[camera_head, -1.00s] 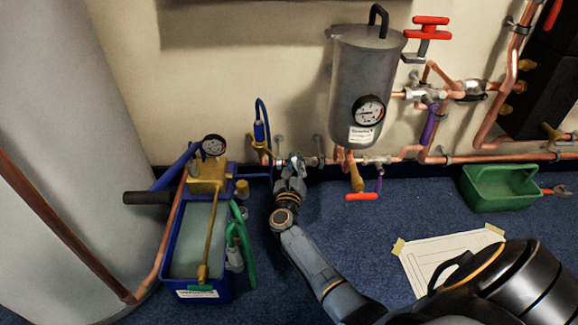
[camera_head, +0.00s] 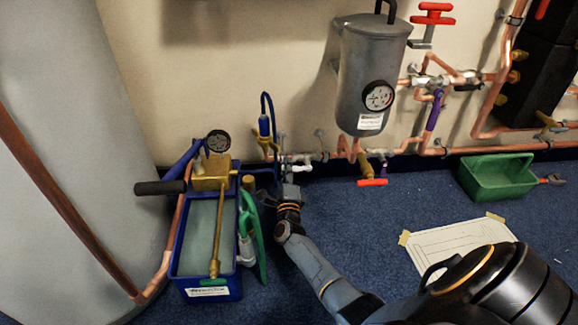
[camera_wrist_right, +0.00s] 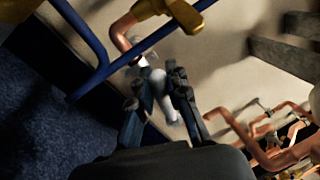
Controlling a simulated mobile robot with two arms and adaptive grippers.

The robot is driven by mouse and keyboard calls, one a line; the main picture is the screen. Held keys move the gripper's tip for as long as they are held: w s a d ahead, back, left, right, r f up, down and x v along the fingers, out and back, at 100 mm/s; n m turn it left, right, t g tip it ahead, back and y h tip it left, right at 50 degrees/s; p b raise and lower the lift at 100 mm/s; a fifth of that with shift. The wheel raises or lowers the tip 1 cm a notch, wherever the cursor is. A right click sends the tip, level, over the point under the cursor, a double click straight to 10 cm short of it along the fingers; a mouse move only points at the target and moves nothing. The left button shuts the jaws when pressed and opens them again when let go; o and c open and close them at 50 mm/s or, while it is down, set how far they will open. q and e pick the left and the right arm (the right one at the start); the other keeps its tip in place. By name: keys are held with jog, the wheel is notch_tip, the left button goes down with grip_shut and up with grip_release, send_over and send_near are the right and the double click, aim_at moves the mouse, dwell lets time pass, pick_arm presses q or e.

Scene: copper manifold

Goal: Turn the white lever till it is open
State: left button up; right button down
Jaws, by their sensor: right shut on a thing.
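The white lever (camera_wrist_right: 158,84) shows in the right wrist view as a short, rounded white handle below a metal valve body on the copper pipe. My right gripper (camera_wrist_right: 158,100) has its dark fingers on both sides of the lever and is shut on it. In the head view my right gripper (camera_head: 288,188) is low by the wall, just below the pipe run and right of the blue pump. There the gripper partly hides the lever, and its exact angle is hard to tell. My left gripper is not in view.
The blue pump box (camera_head: 208,292) with its gauge and green hose stands left of my right arm. A grey vessel (camera_head: 366,75) hangs above the pipes, with a red-handled valve (camera_head: 372,182) below it. A green tray (camera_head: 497,178) and a paper sheet (camera_head: 455,243) lie right on blue carpet.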

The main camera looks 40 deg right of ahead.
jog(key=n, duration=0.1)
jog(key=f+n, duration=0.2)
jog(key=shift+a+f+n+t+y, duration=0.1)
jog(key=shift+a+n+t+y, duration=0.2)
jog(key=shift+n+y, duration=0.1)
jog(key=c, duration=1.3)
grip_release()
jog(key=shift+d, duration=0.1)
